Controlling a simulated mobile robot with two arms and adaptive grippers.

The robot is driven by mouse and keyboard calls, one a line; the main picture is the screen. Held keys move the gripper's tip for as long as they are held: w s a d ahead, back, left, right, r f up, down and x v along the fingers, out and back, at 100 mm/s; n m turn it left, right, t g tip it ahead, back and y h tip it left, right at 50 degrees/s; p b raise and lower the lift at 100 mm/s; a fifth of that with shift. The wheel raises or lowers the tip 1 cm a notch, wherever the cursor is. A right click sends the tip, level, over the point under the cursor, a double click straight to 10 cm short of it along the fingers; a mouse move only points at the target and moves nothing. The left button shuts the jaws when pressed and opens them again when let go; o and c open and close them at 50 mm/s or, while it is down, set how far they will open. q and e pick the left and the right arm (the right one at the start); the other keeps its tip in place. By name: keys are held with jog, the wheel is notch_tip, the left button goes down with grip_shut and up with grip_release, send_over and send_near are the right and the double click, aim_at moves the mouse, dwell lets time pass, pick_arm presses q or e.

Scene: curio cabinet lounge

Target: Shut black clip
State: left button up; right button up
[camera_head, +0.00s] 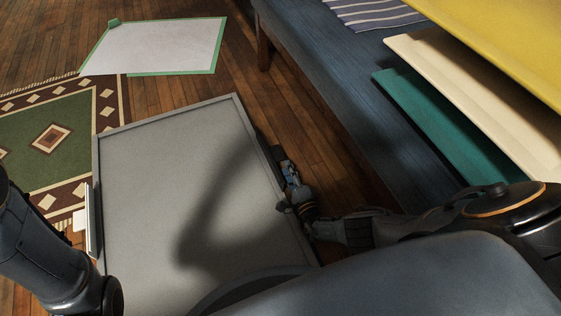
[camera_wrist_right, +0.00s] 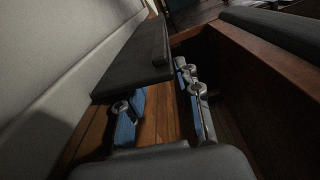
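A large grey flat case (camera_head: 190,190) with a raised rim lies in front of me. The black clip (camera_wrist_right: 135,58) is a dark flat slab beside the case's grey side wall in the wrist view, and it appears to stick out from that wall. In the head view it is a dark strip (camera_head: 264,148) along the right edge. My right gripper (camera_head: 288,172) is beside this edge, near the clip's close end. In the wrist view its fingers (camera_wrist_right: 160,108) are apart with bare floor between; the left finger is partly hidden beneath the clip. My left gripper is out of view.
A blue bench (camera_head: 345,85) stands to the right, leaving a narrow strip of wood floor. Yellow, cream and teal panels (camera_head: 430,115) overhang at upper right. A silver piece (camera_head: 92,218) sits at the case's left edge. A rug (camera_head: 50,140) and green-edged sheet (camera_head: 160,45) lie beyond.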

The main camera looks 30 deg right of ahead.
aim_at(280, 155)
jog(key=w+b, duration=0.2)
jog(key=w, duration=0.3)
jog(key=shift+d, duration=0.2)
jog(key=shift+w+r, duration=0.2)
jog(key=shift+w, duration=0.55)
jog(key=shift+c, duration=0.4)
grip_shut()
